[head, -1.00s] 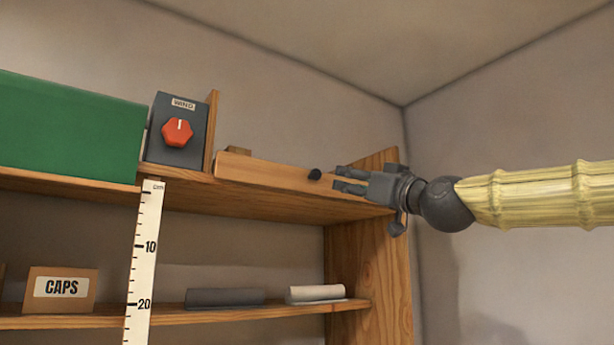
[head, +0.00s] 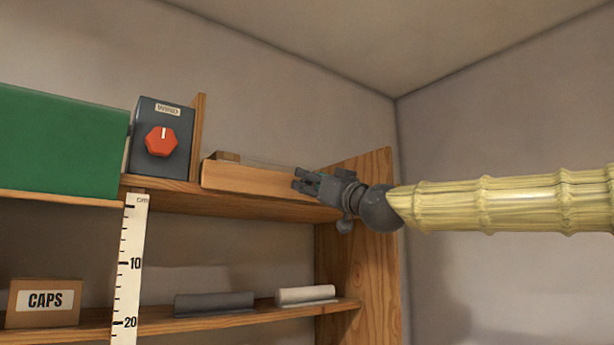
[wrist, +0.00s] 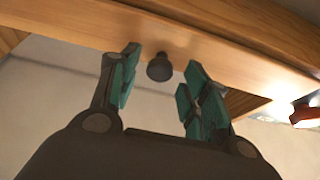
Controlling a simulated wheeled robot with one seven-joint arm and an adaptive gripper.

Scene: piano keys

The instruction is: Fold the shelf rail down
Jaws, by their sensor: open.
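The shelf rail (head: 250,180) is a light wooden board standing up along the front edge of the upper shelf (head: 160,197), right of the WIND box. It also crosses the top of the wrist view (wrist: 210,48). Its small dark round knob (wrist: 159,68) shows in the wrist view, in the gap between my fingertips. My gripper (head: 299,181) is open at the right part of the rail and hides the knob in the head view. The green-padded fingers are apart on both sides of the knob; I cannot tell whether either touches it.
A grey WIND box (head: 160,140) with a red dial and a green box (head: 62,142) stand left on the upper shelf. A ruler (head: 128,260) hangs in front. The lower shelf (head: 200,317) holds a CAPS box (head: 44,302). A wooden side panel (head: 362,260) stands right.

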